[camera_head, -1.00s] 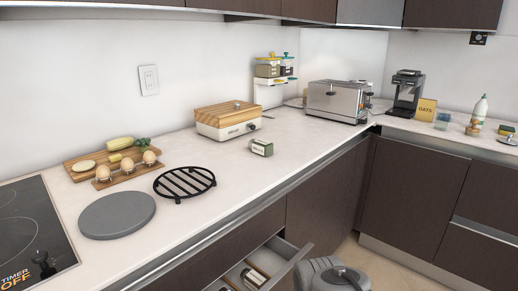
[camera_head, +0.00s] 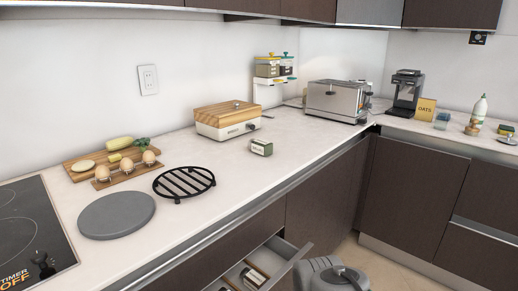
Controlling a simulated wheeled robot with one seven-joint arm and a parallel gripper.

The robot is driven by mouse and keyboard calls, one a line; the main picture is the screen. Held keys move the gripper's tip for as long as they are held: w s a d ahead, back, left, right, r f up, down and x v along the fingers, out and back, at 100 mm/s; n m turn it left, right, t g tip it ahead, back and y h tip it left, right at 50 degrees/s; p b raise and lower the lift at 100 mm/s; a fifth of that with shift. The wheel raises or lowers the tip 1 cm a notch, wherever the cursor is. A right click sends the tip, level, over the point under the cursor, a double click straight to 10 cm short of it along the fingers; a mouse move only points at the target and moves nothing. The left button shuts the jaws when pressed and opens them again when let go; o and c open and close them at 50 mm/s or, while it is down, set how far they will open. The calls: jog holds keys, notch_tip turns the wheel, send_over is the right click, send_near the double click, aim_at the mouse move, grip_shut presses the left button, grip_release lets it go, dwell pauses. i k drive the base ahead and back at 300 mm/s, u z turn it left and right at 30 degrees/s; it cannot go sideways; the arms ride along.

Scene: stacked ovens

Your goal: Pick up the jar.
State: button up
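A small dark green container with a white label (camera_head: 261,147), which may be the jar, stands on the counter in front of the wood-topped box. Similar labelled jars (camera_head: 253,277) lie in the open drawer (camera_head: 283,262) below the counter, partly cut off by the frame. Two more jars with yellow and teal tops (camera_head: 268,68) stand on a small wall shelf. I cannot tell for sure which one is the task's jar. My gripper is not in view; a grey rounded part at the bottom, beside the drawer, seems to be mine.
A wood-topped white box (camera_head: 228,121), a black round trivet (camera_head: 184,183), a grey round board (camera_head: 117,215) and a cutting board with eggs and vegetables (camera_head: 80,171) share the counter. A toaster (camera_head: 335,101) stands near the corner. The open drawer juts out below the counter edge.

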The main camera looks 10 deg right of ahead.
aim_at(261, 147)
jog(key=z, duration=1.9)
jog(key=i, duration=1.45)
jog(key=u, duration=3.05)
